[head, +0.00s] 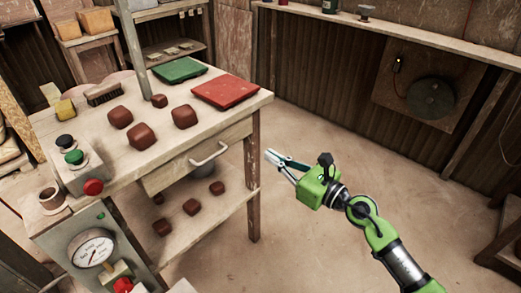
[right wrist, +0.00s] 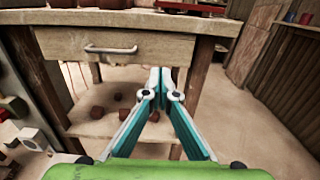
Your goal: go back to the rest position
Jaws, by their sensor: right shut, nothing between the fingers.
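My right gripper (head: 270,157) is in the head view, right of the workbench (head: 225,132) and clear of it, over open floor. Its fingers are shut with nothing between them. In the right wrist view the gripper (right wrist: 160,72) points at the front of the bench, below the drawer (right wrist: 120,48). My left gripper is not in view.
The bench top holds several brown blocks (head: 142,136), a red tray (head: 226,91) and a green tray (head: 180,70). More blocks lie on the lower shelf (head: 215,215). A control box (head: 75,168) and gauge (head: 92,250) stand at the left. The floor (head: 310,225) is clear.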

